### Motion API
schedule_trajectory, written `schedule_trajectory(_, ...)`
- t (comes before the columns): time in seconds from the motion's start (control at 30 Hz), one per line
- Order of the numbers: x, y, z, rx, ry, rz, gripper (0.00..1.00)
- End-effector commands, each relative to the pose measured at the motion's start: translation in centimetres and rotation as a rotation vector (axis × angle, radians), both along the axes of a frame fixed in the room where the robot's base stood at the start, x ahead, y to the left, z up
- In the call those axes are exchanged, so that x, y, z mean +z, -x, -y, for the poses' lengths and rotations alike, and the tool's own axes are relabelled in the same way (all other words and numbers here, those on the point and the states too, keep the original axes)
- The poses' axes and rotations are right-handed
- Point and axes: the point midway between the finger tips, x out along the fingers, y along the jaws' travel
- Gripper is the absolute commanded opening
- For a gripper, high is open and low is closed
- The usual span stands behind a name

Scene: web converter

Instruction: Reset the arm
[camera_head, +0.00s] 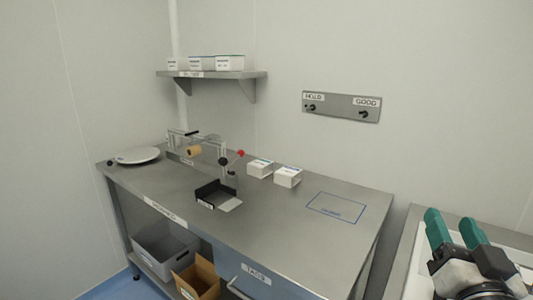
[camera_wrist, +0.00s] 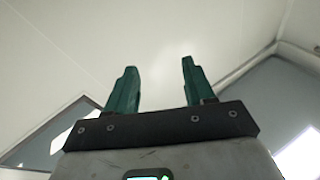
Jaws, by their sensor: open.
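My gripper (camera_head: 456,230) shows at the lower right of the head view, with two green fingers pointing up and apart. In the wrist view my gripper (camera_wrist: 158,88) is open, with a clear gap between its fingers and nothing held. In the head view the gripper stands to the right of the steel workbench (camera_head: 270,222), in front of a second pale-topped surface (camera_head: 408,262).
The bench carries a white disc (camera_head: 137,156), a device with a brown roll (camera_head: 194,150), a black tray (camera_head: 212,191) and two white boxes (camera_head: 288,177). A blue-outlined area (camera_head: 338,207) is empty. A shelf (camera_head: 212,74) and a hook panel (camera_head: 341,106) are on the wall. Bins (camera_head: 165,250) sit below.

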Motion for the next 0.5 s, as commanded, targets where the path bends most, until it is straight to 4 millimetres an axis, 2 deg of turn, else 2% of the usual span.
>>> schedule_trajectory(0.03, -3.6, 0.1, 0.3, -0.010, -0.021, -0.109, 0.53)
schedule_trajectory(0.1, -8.4, 0.6, 0.6, -0.019, -0.041, -0.261, 0.53)
schedule_trajectory(0.17, -12.5, 1.5, 0.7, -0.021, -0.053, -0.393, 0.53)
schedule_trajectory(0.2, -15.2, 2.3, 0.7, -0.019, -0.059, -0.481, 0.53)
schedule_trajectory(0.27, -19.0, 3.8, 0.6, -0.011, -0.065, -0.612, 0.53)
schedule_trajectory(0.3, -21.5, 5.0, 0.5, -0.002, -0.067, -0.700, 0.53)
schedule_trajectory(0.37, -25.1, 7.1, 0.2, 0.015, -0.068, -0.830, 0.53)
schedule_trajectory(0.4, -27.4, 8.7, 0.0, 0.031, -0.068, -0.917, 0.53)
schedule_trajectory(0.5, -32.6, 13.3, -0.5, 0.076, -0.061, -1.136, 0.53)
